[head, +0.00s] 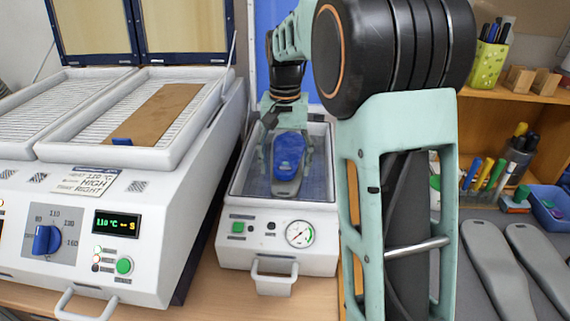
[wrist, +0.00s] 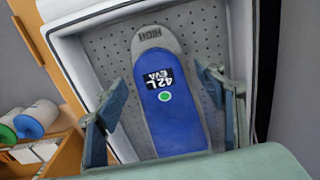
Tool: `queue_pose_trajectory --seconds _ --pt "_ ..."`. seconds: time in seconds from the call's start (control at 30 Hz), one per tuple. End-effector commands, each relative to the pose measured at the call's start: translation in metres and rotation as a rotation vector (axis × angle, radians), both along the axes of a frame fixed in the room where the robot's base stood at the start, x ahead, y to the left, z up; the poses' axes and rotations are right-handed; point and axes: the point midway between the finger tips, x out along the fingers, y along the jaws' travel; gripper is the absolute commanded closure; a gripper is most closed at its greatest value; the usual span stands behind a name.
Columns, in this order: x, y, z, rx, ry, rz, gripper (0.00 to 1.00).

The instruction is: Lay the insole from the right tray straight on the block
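The blue insole (wrist: 177,118), marked 42L EVA with a green dot, lies lengthwise on the grey block (wrist: 152,38), marked HIGH. The block's grey end shows beyond the insole in the wrist view. In the head view the insole (head: 289,148) covers the upper part of the block (head: 286,187) inside the press box. My gripper (wrist: 160,100) is open, with one finger on each side of the insole. A gap shows at the left finger; I cannot tell whether the right one touches. The heater's right tray (head: 75,152) holds a brown sheet (head: 160,115) and no insole.
The press box (head: 325,187) has a raised rim around the block, with a gauge (head: 299,234) in front. The heater (head: 60,240), its lids raised, stands left. Pen holders and grey insole shapes (head: 503,265) are at right, beyond my arm.

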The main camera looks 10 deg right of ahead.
Motion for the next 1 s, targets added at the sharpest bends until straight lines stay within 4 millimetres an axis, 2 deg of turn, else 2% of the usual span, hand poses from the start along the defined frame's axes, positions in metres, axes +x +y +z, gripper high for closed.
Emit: queue_pose_trajectory --seconds 0.23,0.37,0.8,1.0 --pt "0.0 0.0 0.001 0.0 0.0 0.0 0.36" --pt "0.001 0.0 0.011 0.0 -0.003 0.0 0.36" --pt "0.001 0.0 0.098 0.0 -0.003 0.0 0.36" --pt "0.0 0.0 0.117 0.0 -0.001 0.0 0.36"
